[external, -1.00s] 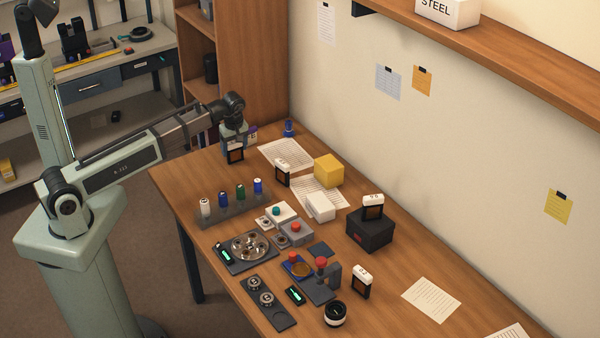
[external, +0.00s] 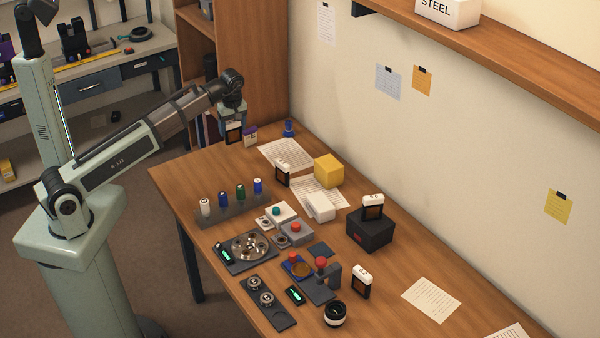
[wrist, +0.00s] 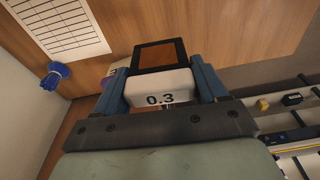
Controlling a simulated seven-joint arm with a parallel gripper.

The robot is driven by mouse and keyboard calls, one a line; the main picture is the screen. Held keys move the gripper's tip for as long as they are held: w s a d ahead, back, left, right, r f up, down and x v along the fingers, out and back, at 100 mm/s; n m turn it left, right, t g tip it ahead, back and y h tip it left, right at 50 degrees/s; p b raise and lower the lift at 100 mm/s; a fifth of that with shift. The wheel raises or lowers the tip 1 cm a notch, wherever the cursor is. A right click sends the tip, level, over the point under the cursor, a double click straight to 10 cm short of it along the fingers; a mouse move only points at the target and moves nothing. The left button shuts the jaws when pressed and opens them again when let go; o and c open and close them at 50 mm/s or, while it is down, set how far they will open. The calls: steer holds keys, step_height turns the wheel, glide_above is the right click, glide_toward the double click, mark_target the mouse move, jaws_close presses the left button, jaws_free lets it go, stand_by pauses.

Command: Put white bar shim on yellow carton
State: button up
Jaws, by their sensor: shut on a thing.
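My gripper (external: 232,112) is shut on a white bar shim (external: 234,133), a dark square frame with a brown window and a white top bar. In the wrist view the bar of this shim (wrist: 160,90) reads "0.3" and sits between the two blue-grey fingers. It hangs above the far left end of the table. The yellow carton (external: 328,170) stands on the table to the right of my gripper, near the wall, and its top is bare. Similar white-topped shims stand beside the carton (external: 283,172), on a black box (external: 373,206) and at the front (external: 361,281).
A small purple-topped box (external: 250,135) stands just right of the held shim. A blue object (external: 288,128) is at the back. A white box (external: 320,207), papers (external: 286,154) and a rack of small bottles (external: 232,210) are near the carton. Trays crowd the table's middle.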

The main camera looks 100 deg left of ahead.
steer(key=shift+r, duration=0.4)
steer(key=shift+w+d+r, duration=0.15)
steer(key=shift+w+d, duration=0.1)
steer(key=shift+w, duration=0.05)
steer(key=w+d+r+m, duration=0.2)
steer(key=w, duration=0.7)
steer(key=w+d+r+m, duration=0.1)
steer(key=w+d+r, duration=0.1)
steer(key=w, duration=0.8)
steer(key=w+d+r+m, duration=0.2)
steer(key=w+r, duration=0.1)
steer(key=w, duration=0.6)
steer(key=m+t, duration=0.2)
steer(key=m, duration=1)
glide_above(330, 162)
steer(key=shift+f, duration=4.25)
steer(key=shift+s+f, duration=0.1)
